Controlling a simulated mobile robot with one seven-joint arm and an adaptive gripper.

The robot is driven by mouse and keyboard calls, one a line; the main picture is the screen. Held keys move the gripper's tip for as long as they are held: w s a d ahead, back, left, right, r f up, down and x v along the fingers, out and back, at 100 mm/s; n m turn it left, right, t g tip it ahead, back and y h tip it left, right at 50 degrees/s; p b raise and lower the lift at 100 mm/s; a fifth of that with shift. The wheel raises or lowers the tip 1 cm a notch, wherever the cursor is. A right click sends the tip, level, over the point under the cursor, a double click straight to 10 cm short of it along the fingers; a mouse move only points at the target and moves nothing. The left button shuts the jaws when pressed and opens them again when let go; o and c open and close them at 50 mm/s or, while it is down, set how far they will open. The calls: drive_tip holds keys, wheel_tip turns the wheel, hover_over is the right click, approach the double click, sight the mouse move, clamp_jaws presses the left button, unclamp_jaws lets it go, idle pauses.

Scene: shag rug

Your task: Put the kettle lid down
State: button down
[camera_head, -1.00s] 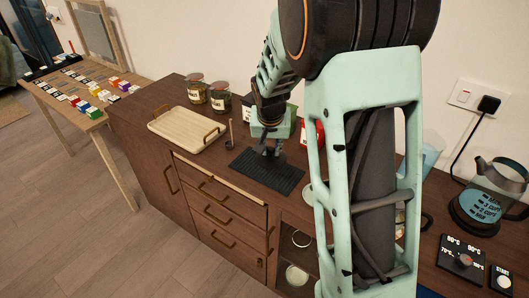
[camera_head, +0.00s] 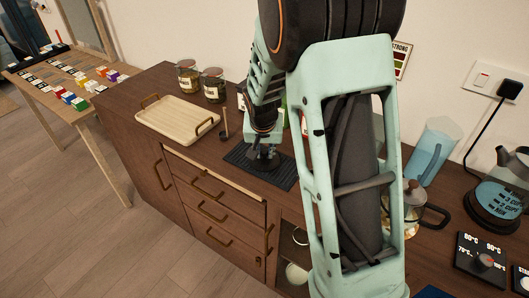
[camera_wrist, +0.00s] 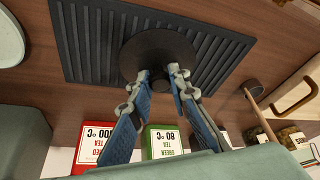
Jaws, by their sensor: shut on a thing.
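The kettle lid (camera_wrist: 158,48) is a dark round disc, seen in the wrist view over the black ribbed mat (camera_wrist: 90,40). My gripper (camera_wrist: 160,76) is shut on the lid's middle, with a fingertip on each side; the knob between them is hard to make out. In the head view my gripper (camera_head: 265,152) is low over the mat (camera_head: 284,180), with the dark lid barely distinguishable beneath it. I cannot tell whether the lid touches the mat. The glass kettle (camera_head: 494,197) stands on its dark base at the far right.
A cream tray (camera_head: 178,117) and two jars (camera_head: 213,85) stand left of the mat. Red (camera_wrist: 95,143) and green (camera_wrist: 163,142) tea boxes stand close by the gripper. A blue pitcher (camera_head: 432,150), glass teapot (camera_head: 416,212) and control panel (camera_head: 482,260) are right.

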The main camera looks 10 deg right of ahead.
drive_tip(key=shift+f, duration=0.2)
drive_tip(key=c, duration=1.8)
unclamp_jaws()
drive_tip(key=shift+r, duration=0.1)
drive_tip(key=shift+s+r, duration=0.1)
drive_tip(key=shift+r, duration=0.5)
drive_tip(key=v, duration=1.1)
drive_tip(key=shift+s, duration=0.15)
